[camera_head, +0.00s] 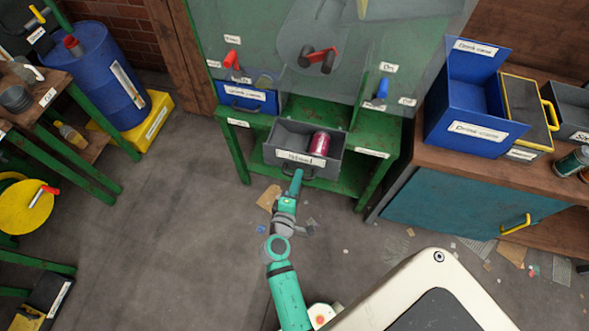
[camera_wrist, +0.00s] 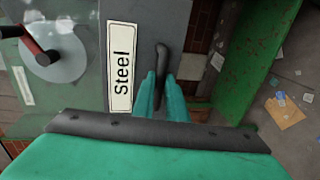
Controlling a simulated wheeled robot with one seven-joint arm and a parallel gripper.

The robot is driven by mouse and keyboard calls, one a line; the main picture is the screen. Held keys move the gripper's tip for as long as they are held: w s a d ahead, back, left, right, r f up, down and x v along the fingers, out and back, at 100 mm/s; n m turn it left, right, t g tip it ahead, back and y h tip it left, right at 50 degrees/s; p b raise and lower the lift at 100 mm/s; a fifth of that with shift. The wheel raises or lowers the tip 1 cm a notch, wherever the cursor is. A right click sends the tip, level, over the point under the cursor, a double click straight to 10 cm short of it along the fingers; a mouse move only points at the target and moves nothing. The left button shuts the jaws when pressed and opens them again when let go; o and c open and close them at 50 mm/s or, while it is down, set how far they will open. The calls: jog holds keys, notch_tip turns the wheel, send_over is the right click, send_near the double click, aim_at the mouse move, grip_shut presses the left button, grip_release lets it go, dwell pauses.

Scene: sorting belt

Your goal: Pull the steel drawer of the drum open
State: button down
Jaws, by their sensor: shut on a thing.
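The steel drawer (camera_head: 335,163) is a grey box standing out from the green drum machine (camera_head: 385,135), its inside in view. A dark red can (camera_head: 320,143) lies in it. Its front carries a white label that reads "Steel" in the wrist view, where the grey drawer front (camera_wrist: 145,20) fills the upper middle. My gripper (camera_head: 297,176) is at the front of the drawer. In the wrist view, my gripper's teal fingers (camera_wrist: 160,92) are shut on the dark drawer handle (camera_wrist: 161,62). The fingers hide part of the handle.
A blue drawer (camera_head: 245,98) sits left of the steel drawer in the machine. A red lever (camera_head: 232,62) and a blue lever (camera_head: 381,90) are above. A bench (camera_head: 400,160) with bins stands at right. Floor scraps lie around; the floor at left is mostly clear.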

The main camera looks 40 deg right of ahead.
jog(key=shift+s+a, duration=0.3)
jog(key=shift+s, duration=0.05)
jog(key=c, duration=1.8)
grip_release()
jog(key=v, duration=1)
jog(key=shift+s+a, duration=0.2)
jog(key=shift+a, duration=0.1)
